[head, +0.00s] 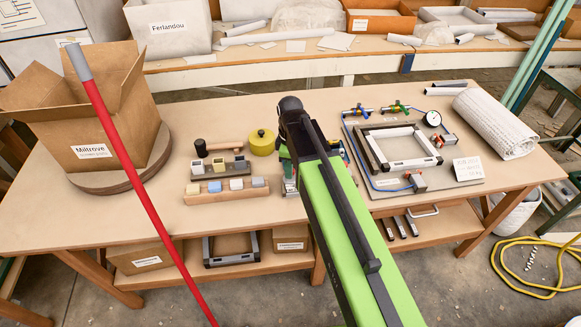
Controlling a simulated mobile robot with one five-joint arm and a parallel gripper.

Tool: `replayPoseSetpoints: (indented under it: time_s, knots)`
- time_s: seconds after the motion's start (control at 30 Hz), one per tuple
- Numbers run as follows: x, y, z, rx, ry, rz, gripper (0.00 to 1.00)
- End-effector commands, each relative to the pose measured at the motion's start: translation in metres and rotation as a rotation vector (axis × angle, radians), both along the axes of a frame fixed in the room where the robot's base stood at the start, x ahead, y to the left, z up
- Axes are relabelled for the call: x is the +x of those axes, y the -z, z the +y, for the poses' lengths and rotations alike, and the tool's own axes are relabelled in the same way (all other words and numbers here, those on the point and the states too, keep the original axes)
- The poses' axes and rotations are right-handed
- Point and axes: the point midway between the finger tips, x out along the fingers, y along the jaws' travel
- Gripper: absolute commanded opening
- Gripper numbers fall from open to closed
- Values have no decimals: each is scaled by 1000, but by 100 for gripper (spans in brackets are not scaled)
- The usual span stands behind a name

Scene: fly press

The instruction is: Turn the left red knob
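A grey board (376,203) on the right half of the bench carries a dark and white frame (374,155), hoses and fittings. Another small orange-red knob (437,140) sits farther back, to the right of the frame. Both are too small to tell how they are turned. My green arm rises from the bottom centre to a dark joint, left of the board. My gripper's fingertips do not show; the arm hides what lies behind it. No knob is visibly touched.
Behind the frame are a fitting with blue (358,110), a green-handled fitting (396,107) and a round gauge (432,118). A white roll (495,122) lies right. Left are a cardboard box (122,125), a yellow tin (262,142) and a red pole (130,160).

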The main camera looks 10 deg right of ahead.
Motion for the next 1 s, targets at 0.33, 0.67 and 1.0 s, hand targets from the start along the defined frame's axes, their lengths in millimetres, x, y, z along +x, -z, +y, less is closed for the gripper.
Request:
replayPoseSetpoints:
  time_s: [0.33,0.67,1.0]
  knots:
    - [0,0,0,-1,1,-1,49]
    - [0,-23,-1,-2,2,-2,49]
    - [0,-96,-1,-2,2,-2,49]
